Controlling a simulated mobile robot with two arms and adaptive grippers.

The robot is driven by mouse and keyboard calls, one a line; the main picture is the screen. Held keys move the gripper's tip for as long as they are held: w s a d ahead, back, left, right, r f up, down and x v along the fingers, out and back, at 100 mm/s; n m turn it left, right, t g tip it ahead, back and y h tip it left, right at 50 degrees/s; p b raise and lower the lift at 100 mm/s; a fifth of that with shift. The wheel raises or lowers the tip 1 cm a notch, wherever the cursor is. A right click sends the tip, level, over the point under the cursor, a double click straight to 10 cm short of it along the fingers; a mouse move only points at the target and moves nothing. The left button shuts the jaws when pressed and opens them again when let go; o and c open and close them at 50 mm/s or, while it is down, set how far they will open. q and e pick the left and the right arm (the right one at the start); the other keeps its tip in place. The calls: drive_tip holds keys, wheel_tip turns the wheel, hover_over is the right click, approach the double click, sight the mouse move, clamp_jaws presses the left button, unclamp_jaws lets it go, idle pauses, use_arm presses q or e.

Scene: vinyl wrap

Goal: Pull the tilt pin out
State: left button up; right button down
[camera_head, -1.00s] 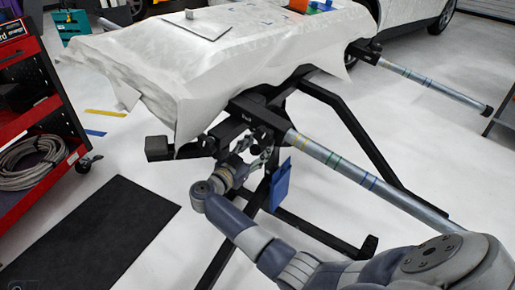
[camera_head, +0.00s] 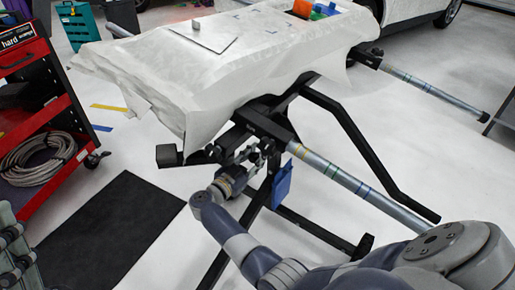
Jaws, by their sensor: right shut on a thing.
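A black work stand (camera_head: 345,125) holds a panel draped in white film (camera_head: 165,62). Under the panel's near end is the stand's black tilt bracket (camera_head: 262,123). My right gripper (camera_head: 259,151) is just below this bracket, with its arm coming in from the lower right. Its fingers are shut on a small part at the bracket, which appears to be the tilt pin. The pin is hidden by the fingers and too small to make out. I cannot tell how far it sits in its hole. My left gripper does not show clearly.
A grey tube with coloured bands (camera_head: 345,180) juts from the stand above my right forearm. A blue item (camera_head: 283,186) hangs beside the gripper. A red cart (camera_head: 45,120) with coiled hose stands left. A black mat (camera_head: 105,232) lies on open floor.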

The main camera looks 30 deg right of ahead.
drive_tip(key=shift+a, duration=0.15)
drive_tip(key=c, duration=1.4)
unclamp_jaws()
drive_tip(key=shift+s, duration=0.1)
drive_tip(key=shift+o, duration=1.1)
drive_tip(key=shift+a, duration=0.1)
